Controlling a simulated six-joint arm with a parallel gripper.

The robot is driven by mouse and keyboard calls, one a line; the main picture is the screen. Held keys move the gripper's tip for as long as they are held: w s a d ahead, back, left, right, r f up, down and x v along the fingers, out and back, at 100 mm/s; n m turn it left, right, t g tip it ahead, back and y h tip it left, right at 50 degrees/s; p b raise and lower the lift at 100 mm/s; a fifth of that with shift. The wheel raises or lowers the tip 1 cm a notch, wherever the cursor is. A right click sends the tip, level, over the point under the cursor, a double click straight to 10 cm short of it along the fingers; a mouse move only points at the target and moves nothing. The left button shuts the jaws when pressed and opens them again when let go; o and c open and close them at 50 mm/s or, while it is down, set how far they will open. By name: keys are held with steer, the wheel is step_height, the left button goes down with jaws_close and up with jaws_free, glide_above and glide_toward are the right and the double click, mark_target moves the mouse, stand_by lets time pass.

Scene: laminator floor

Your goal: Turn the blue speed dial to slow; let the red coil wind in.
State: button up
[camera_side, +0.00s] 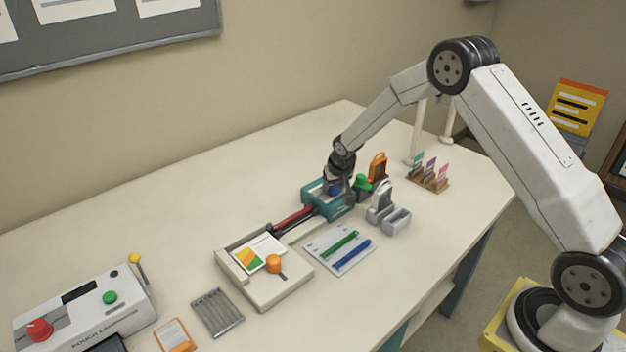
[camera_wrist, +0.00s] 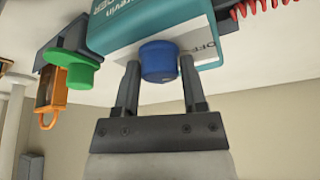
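The blue speed dial (camera_wrist: 159,61) sticks out of a teal machine (camera_wrist: 125,28) in the wrist view. In the side view the teal machine (camera_side: 313,188) stands mid-table. My gripper (camera_wrist: 160,64) has one finger on each side of the dial. The fingertips are level with it and very close; I cannot tell whether they press on it. In the side view my gripper (camera_side: 338,182) is down at the machine. The red coil (camera_wrist: 263,6) shows at the top right of the wrist view, beside a white label reading "OFF". In the side view a red length (camera_side: 293,219) runs left from the machine.
A green knob (camera_wrist: 76,70) and an orange item (camera_wrist: 50,97) are close left of the dial. Grey holders (camera_side: 396,219), a tray with green and blue rods (camera_side: 318,253) and a cream box with an orange knob (camera_side: 292,291) stand nearby. The table's back left is clear.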

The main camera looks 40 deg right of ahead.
jaws_close()
steer(key=shift+a, duration=0.1)
